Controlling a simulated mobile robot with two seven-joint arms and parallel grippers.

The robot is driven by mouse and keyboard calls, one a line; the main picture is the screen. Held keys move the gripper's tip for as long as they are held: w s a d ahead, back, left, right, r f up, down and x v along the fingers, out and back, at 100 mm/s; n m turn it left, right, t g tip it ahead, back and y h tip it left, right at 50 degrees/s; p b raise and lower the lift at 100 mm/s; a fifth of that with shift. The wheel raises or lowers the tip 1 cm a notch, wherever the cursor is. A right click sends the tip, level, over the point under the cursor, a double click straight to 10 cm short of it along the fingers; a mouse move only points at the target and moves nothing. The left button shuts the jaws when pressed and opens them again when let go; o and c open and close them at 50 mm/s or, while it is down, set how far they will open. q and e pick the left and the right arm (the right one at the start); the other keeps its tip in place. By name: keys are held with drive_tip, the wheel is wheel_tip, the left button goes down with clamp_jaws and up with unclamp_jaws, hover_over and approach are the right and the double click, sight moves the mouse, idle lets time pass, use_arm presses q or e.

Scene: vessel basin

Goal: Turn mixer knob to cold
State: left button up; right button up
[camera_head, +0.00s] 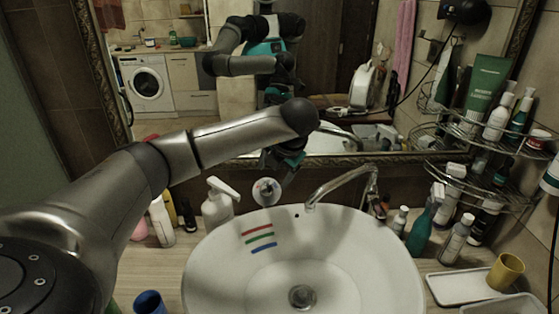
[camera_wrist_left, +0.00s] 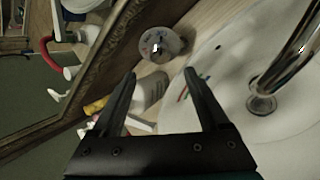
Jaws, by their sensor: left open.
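The mixer knob (camera_head: 266,191) is a round, pale disc with a red and a blue mark, behind the basin's back left rim. In the left wrist view the knob (camera_wrist_left: 160,46) lies beyond my fingertips, roughly in line with the gap between them. My left gripper (camera_head: 287,172) hangs above and behind the knob in the head view, partly hidden by its own arm. In the left wrist view its two fingers (camera_wrist_left: 160,74) are apart with nothing gripped. I see no contact with the knob. My right gripper does not show.
The curved metal spout (camera_head: 345,178) stands right of the knob over the white basin (camera_head: 205,262). A framed mirror is behind. Bottles and a wire shelf (camera_head: 470,135) crowd the right side.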

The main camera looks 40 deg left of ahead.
use_arm(q)
drive_tip(key=v, duration=0.6)
drive_tip(key=shift+r, duration=0.1)
idle(0.3)
